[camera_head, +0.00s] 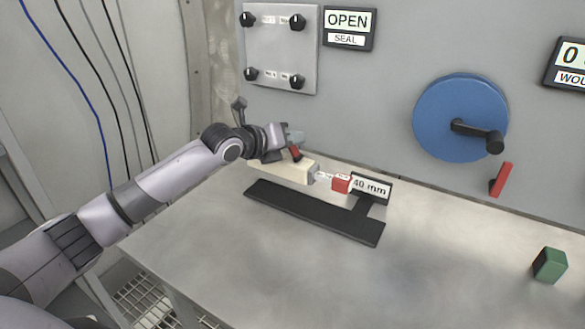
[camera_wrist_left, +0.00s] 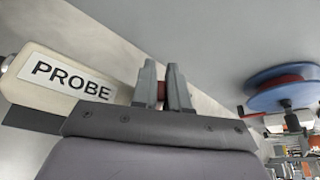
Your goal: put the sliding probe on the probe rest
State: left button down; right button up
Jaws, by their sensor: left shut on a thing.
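The sliding probe (camera_head: 288,171) is a long cream block with a thin pale tip and a red end piece (camera_head: 342,183) at its right. In the left wrist view its cream body (camera_wrist_left: 20,93) carries a PROBE label, left of the fingers. My left gripper (camera_head: 294,150) is at the probe's far side, shut on a small red part (camera_wrist_left: 161,91) that looks like its handle. A black flat stand (camera_head: 315,212) lies just in front of and below the probe. I cannot tell whether they touch, or which part is the probe rest. My right gripper is not in view.
A 40 mm sign (camera_head: 371,187) stands behind the stand's right end. The wall has a blue wheel with a crank (camera_head: 460,115), a red lever (camera_head: 501,180), a knob panel (camera_head: 280,45) and an OPEN sign (camera_head: 348,20). A green block (camera_head: 550,265) is at the right. The table's front middle is clear.

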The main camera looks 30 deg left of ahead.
aim_at(291, 166)
pick_arm(q)
jog(key=shift+f, duration=3.6)
jog(key=c, duration=1.5)
grip_release()
jog(key=shift+f, duration=0.3)
jog(key=shift+c, duration=0.2)
jog(key=o, duration=0.4)
jog(key=shift+r, duration=0.1)
jog(key=shift+r, duration=0.15)
jog(key=shift+v, duration=6)
